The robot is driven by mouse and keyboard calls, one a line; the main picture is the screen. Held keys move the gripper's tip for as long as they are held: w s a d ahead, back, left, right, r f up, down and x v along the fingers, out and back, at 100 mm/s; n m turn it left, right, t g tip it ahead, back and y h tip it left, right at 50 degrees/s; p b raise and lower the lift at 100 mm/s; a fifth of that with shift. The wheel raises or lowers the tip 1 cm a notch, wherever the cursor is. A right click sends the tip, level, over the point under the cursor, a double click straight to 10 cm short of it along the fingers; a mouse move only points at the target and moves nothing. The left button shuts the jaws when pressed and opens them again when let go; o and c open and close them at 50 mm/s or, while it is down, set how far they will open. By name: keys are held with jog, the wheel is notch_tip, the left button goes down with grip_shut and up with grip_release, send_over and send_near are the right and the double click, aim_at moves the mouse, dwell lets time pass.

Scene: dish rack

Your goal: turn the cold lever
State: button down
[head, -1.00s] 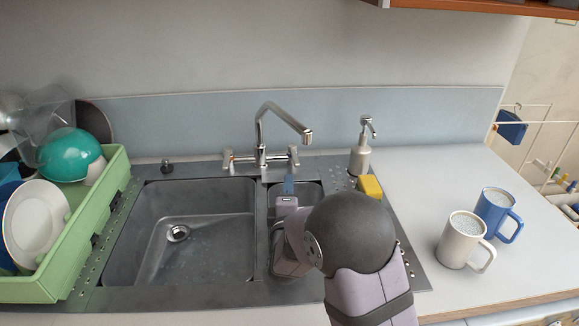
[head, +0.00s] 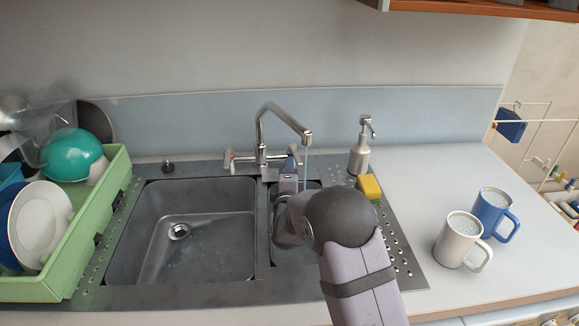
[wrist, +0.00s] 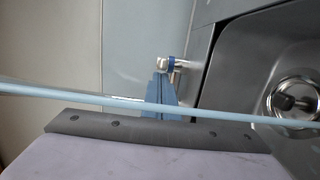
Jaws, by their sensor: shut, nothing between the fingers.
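The chrome faucet (head: 262,130) stands behind the sink with a lever on each side. The right lever is the cold one and is partly hidden by my gripper (head: 291,163) in the head view. In the wrist view the cold lever (wrist: 162,64) has a blue ring, and my gripper's blue fingers (wrist: 160,80) are shut with their tips right at it. I cannot tell for sure whether they touch. A thin stream of water (head: 306,163) falls from the spout, and it crosses the wrist view as a pale blue band (wrist: 80,97). The left lever (head: 228,160) has an orange mark.
A soap dispenser (head: 360,150) and yellow sponge (head: 369,187) stand right of the faucet. Two mugs, white (head: 457,240) and blue (head: 494,214), are on the right counter. A green dish rack (head: 92,225) stands at left. The large basin (head: 200,235) is empty.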

jog(key=shift+d, duration=0.35)
jog(key=shift+w+d+b, duration=0.15)
jog(key=shift+d+b, duration=0.25)
jog(key=shift+d, duration=0.6)
jog(key=shift+w+d+b, duration=0.2)
jog(key=shift+d+b, duration=0.25)
jog(key=shift+d, duration=0.5)
jog(key=shift+w+d+b, duration=0.15)
jog(key=shift+d+b, duration=0.25)
jog(key=shift+d, duration=0.6)
